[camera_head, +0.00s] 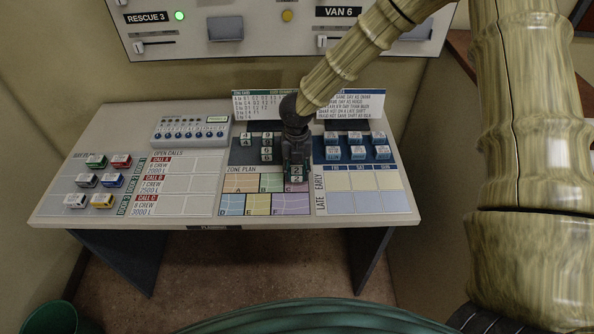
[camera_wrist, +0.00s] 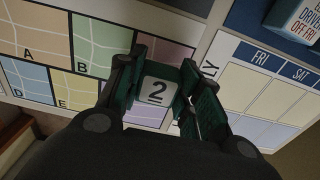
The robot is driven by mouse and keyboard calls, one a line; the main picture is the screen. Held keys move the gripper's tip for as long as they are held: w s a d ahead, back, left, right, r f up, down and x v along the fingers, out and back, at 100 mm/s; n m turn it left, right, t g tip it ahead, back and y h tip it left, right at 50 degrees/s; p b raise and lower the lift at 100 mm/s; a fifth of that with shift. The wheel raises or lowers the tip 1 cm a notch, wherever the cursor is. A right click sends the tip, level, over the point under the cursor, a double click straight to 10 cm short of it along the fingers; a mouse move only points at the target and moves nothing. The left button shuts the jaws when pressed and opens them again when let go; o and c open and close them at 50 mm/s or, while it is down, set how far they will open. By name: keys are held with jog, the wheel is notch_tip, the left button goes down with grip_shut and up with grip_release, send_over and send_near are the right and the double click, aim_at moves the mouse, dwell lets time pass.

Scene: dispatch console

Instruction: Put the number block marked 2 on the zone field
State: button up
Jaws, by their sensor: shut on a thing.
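The number block marked 2 (camera_wrist: 157,91) sits between the fingers of my gripper (camera_wrist: 160,75) in the wrist view. Its top face is white with a dark 2. In the head view the block (camera_head: 296,174) shows below my gripper (camera_head: 297,160), over the zone plan's right column, near field C. The zone plan (camera_head: 232,184) has fields lettered A, B, C on top and D, E below. The wrist view shows fields A, B, D and E left of my gripper. I cannot tell whether the block touches the board.
Other number blocks (camera_head: 267,154) stand on a dark tray behind the zone plan, close left of my gripper. Blue blocks (camera_head: 357,152) stand at right, behind the early/late grid (camera_head: 365,203).

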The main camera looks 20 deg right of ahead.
aim_at(297, 169)
jog(key=shift+f, duration=0.95)
jog(key=shift+f, duration=0.1)
jog(key=o, duration=0.9)
notch_tip(297, 169, up, 12)
jog(key=shift+r+b, duration=0.15)
jog(key=shift+b, duration=1)
